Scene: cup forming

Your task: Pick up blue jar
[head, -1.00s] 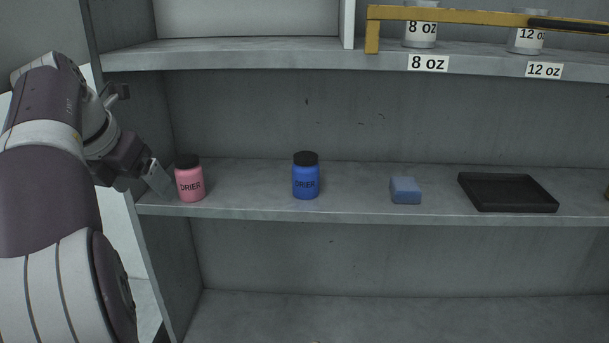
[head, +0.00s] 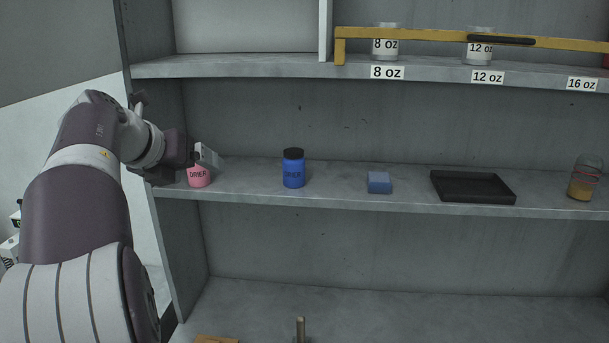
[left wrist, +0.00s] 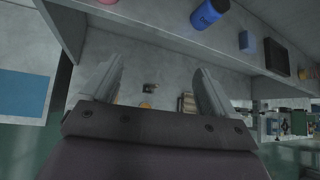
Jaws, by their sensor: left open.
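The blue jar (head: 293,170) with a black lid stands upright on the middle shelf, labelled DRIER. It also shows in the left wrist view (left wrist: 208,16), near the top edge, beyond the fingers. My left gripper (head: 211,158) is open and empty, to the left of the blue jar and apart from it. In the head view it overlaps the pink jar (head: 199,176), hiding that jar's top. In the left wrist view the two fingers (left wrist: 155,85) are spread with nothing between them. My right gripper is not in view.
Right of the blue jar on the shelf (head: 330,197) are a blue block (head: 379,183), a black tray (head: 473,188) and a glass jar with amber contents (head: 584,180). The upper shelf (head: 250,66) is overhead, with a yellow bar (head: 420,36) along part of it. Free shelf lies between the two drier jars.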

